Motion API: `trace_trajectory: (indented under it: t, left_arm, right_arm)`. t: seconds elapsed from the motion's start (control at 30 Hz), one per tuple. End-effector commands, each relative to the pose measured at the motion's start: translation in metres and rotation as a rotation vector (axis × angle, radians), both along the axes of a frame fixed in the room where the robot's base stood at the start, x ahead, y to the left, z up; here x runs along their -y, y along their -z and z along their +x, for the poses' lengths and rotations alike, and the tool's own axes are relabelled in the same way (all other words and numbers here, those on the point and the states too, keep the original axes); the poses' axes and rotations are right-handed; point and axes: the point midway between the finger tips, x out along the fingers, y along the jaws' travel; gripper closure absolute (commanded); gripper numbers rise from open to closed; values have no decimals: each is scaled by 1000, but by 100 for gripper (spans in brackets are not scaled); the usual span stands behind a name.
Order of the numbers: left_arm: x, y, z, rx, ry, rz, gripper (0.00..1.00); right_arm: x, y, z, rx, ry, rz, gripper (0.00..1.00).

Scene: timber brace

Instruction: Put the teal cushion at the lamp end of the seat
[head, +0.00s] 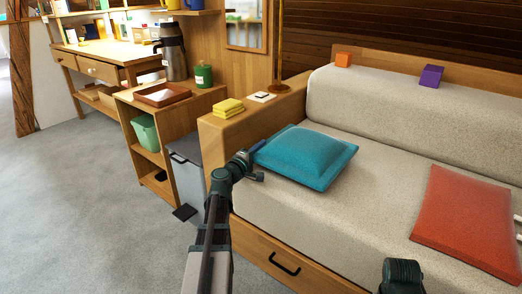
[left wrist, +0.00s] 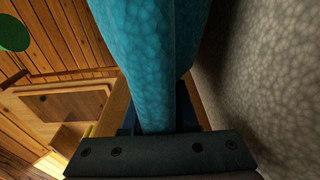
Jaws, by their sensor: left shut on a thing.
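The teal cushion (head: 307,156) lies at the left end of the long pale seat (head: 340,214), near the wooden armrest (head: 226,124) and the thin brass lamp stand (head: 279,60). It looks flat, or nearly so, on the seat. My left gripper (head: 256,149) is shut on the cushion's left edge. In the left wrist view the teal cushion (left wrist: 150,70) runs up from between the jaws, with the pale seat fabric to its right. Whether the cushion's underside fully touches the seat is hidden.
A red cushion (head: 469,218) lies on the seat at right. An orange block (head: 343,59) and a purple block (head: 431,76) sit on the backrest. Yellow sponges (head: 228,107) lie on the armrest. A shelf (head: 150,139) and grey bin (head: 187,178) stand left. Mid-seat is clear.

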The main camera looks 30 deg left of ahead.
Motion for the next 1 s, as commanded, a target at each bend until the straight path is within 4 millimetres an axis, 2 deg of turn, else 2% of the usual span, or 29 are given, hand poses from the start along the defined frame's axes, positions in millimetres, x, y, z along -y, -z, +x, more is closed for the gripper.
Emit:
trace_trajectory:
  t: [0.07,0.1,0.23,0.5,0.63,1.0]
  left_arm:
    - [0,4,0,1,0,-3,100]
    - [0,3,0,0,0,0,67]
    - [0,2,0,0,0,0,44]
    - [0,2,0,0,0,0,43]
    - [0,-5,0,0,0,0,43]
    - [3,-2,-76,0,-4,0,43]
  right_arm:
    - [0,4,0,0,0,0,33]
    - [0,3,0,0,0,0,33]
    - [0,3,0,0,0,0,33]
    - [0,2,0,0,0,0,33]
    - [0,-5,0,0,0,0,33]
    - [0,-2,0,0,0,0,33]
